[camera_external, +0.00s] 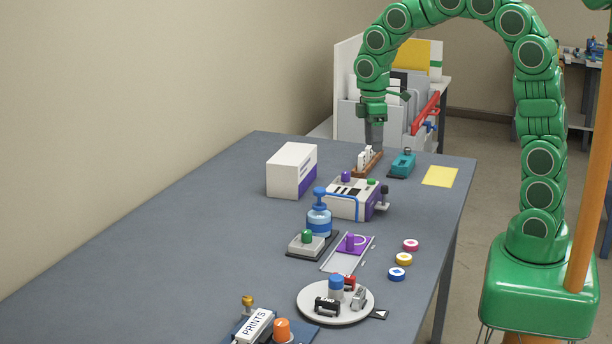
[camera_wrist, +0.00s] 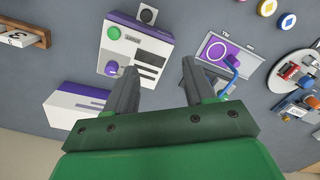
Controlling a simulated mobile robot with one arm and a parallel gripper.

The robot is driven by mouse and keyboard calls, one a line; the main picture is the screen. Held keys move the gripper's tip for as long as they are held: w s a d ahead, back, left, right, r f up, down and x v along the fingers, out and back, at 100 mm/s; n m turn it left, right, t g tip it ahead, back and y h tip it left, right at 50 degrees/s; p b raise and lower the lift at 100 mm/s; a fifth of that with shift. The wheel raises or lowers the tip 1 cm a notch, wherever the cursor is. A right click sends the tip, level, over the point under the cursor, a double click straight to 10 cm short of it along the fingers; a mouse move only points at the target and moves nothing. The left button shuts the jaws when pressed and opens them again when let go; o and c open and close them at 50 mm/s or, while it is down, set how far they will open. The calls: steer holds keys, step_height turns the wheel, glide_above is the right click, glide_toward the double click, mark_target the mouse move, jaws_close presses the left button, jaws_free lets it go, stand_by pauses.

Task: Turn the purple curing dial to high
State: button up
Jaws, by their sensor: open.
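My gripper (camera_external: 374,146) points down above the far part of the table, near a wooden rack. In the wrist view its two fingers are apart and empty (camera_wrist: 158,66). A white and purple machine (camera_external: 352,200) stands in front of it, with a purple knob (camera_external: 346,176) and a green knob (camera_external: 371,182) on top. The machine also shows in the wrist view (camera_wrist: 145,55), with its purple knob (camera_wrist: 113,68) beside the left finger. A second purple knob (camera_external: 351,242) stands on a grey plate (camera_external: 340,262) nearer the camera. I cannot tell which is the curing dial; neither setting is readable.
A white box (camera_external: 291,170) stands left of the machine. The wooden rack (camera_external: 367,163) and a teal device (camera_external: 402,165) are behind it. The table's left side is clear.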

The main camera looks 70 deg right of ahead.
mark_target(346, 172)
steer(key=w+d+f, duration=0.1)
steer(key=w+d, duration=0.1)
steer(key=w, duration=0.1)
steer(key=w+d+f+n, duration=0.1)
steer(key=w+d+f, duration=0.1)
steer(key=w+d, duration=0.1)
steer(key=w+d+f+n, duration=0.1)
steer(key=w+d+f, duration=0.1)
steer(key=w, duration=0.2)
steer(key=shift+d+f+t, duration=0.15)
steer(key=shift+t, duration=0.15)
steer(key=shift+f, duration=3.95)
steer(key=shift+c, duration=0.2)
jaws_close()
